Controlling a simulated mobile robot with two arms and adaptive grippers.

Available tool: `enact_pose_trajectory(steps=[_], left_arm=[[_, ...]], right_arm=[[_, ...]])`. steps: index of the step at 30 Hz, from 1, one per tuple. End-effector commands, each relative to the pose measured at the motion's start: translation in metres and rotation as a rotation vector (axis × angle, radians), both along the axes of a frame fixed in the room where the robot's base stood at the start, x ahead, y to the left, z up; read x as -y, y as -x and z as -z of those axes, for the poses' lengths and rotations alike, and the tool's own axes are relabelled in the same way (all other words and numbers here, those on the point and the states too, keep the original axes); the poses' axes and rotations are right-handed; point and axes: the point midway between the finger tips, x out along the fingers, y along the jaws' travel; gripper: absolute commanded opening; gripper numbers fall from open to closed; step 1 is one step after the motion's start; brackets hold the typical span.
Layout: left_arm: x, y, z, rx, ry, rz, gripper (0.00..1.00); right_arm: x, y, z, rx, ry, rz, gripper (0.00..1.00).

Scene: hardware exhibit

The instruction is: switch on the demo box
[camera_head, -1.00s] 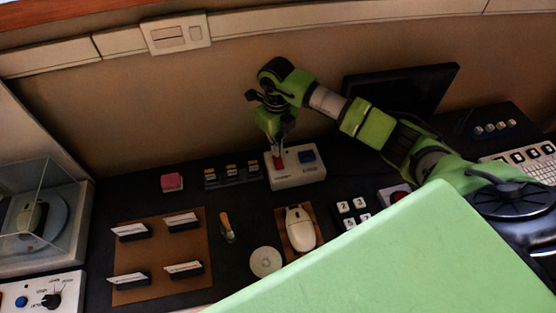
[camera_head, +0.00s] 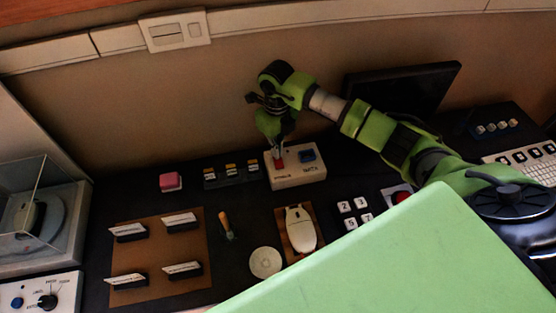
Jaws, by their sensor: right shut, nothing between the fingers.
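The demo box is a white box (camera_head: 297,178) at the back middle of the dark table in the head view. On its top are a red switch (camera_head: 279,164) at the left and a blue one (camera_head: 307,155) at the right. My right gripper (camera_head: 278,154) is shut and empty, pointing down with its fingertips at the red switch. Whether the tips touch the switch is too small to tell, and they hide part of it. My left gripper is not in view.
A pink block (camera_head: 170,181) and a strip of small yellow-topped items (camera_head: 231,175) lie left of the box. A white mouse (camera_head: 300,226) on a brown pad is in front. A dark monitor (camera_head: 402,88) stands behind my right arm. A brown board (camera_head: 160,255) holds several cards.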

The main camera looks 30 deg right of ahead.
Motion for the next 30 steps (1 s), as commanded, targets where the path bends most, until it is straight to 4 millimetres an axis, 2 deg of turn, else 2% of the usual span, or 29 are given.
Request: enact_pose_trajectory(steps=[18, 30], left_arm=[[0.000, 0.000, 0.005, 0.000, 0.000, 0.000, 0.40], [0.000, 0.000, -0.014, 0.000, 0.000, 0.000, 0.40]], right_arm=[[0.000, 0.000, 0.007, -0.001, 0.000, 0.000, 0.00], [0.000, 0.000, -0.022, 0.000, 0.001, 0.000, 0.00]])
